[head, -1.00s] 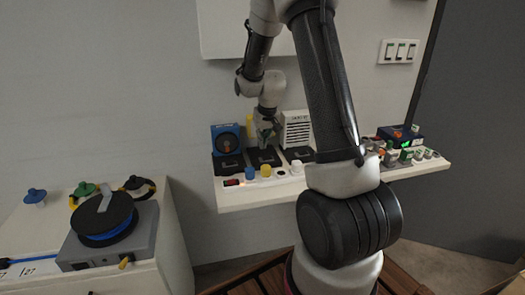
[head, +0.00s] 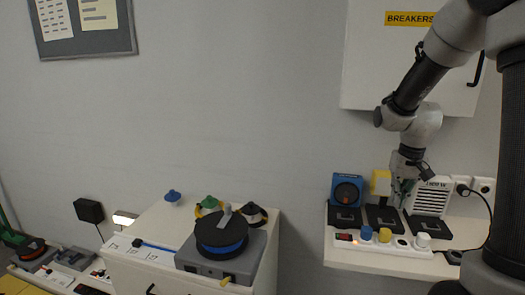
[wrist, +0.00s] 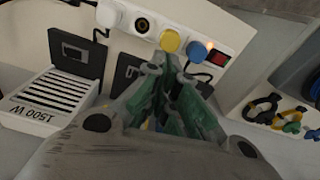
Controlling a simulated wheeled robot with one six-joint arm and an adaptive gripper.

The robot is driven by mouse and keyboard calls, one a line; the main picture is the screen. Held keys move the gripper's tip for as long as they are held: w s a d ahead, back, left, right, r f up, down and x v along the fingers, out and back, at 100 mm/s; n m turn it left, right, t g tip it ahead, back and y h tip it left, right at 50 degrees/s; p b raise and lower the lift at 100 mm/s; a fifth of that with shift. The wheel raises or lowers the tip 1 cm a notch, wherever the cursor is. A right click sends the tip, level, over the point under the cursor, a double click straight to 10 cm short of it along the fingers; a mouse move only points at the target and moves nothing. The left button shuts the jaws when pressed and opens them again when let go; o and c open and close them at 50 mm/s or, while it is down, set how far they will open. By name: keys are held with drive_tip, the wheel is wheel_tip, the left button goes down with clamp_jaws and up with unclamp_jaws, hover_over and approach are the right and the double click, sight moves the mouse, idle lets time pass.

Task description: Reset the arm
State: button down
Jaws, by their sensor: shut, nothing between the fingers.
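My gripper (head: 402,192) is at the right of the head view, pointing down over the white shelf (head: 375,266). It is shut and empty. In the wrist view its green-padded fingers (wrist: 172,68) come together near the yellow knob (wrist: 171,41) on the white power strip (wrist: 146,20). In the head view the strip (head: 351,250) lies along the shelf's front, with a red switch, a blue knob, a yellow knob (head: 384,235) and a white knob (head: 422,240). I cannot tell the exact gap between fingertips and strip.
Black plates (head: 383,218), a blue device (head: 346,189) and a white "1500 W" heater (head: 433,196) stand on the shelf. A cable reel (head: 221,234) sits on a grey box on the left cabinet. A "BREAKERS" cabinet (head: 375,60) hangs above. The wall between is clear.

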drive_tip(key=s+a+r+n+t, duration=0.1)
drive_tip(key=s+a+r, duration=0.1)
drive_tip(key=s+r, duration=0.4)
drive_tip(key=s+a+r+n+t, duration=0.1)
drive_tip(key=s+r, duration=0.6)
drive_tip(key=s, duration=0.8)
drive_tip(key=shift+s+a+r+t, duration=0.2)
drive_tip(key=shift+s+a+t, duration=0.05)
drive_tip(key=shift+a+t, duration=0.55)
